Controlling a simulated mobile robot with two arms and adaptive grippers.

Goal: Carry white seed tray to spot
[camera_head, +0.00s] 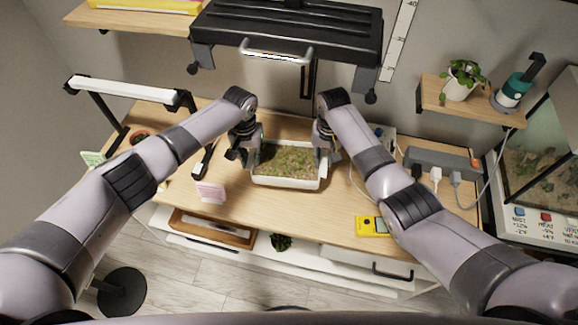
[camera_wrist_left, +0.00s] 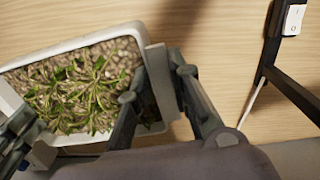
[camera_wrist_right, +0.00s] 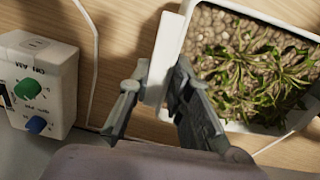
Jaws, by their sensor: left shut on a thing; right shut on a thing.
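The white seed tray (camera_head: 287,182) is a rectangular tray filled with gravel and small green seedlings. It is over the middle of the wooden table (camera_head: 330,212); I cannot tell whether it touches the wood. My left gripper (camera_head: 250,160) is shut on its left end, and my right gripper (camera_head: 325,160) is shut on its right end. In the left wrist view the left fingers (camera_wrist_left: 160,95) clasp a light end grip of the tray (camera_wrist_left: 60,52). In the right wrist view the right fingers (camera_wrist_right: 158,92) clasp the opposite end grip of the tray (camera_wrist_right: 178,40). The target spot cannot be made out.
A yellow meter (camera_head: 372,226) lies at the front right. A power strip (camera_head: 436,158) with cables is at the right. A white control box (camera_wrist_right: 42,85) with knobs sits near my right gripper. A lamp (camera_head: 130,92) stands at the left.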

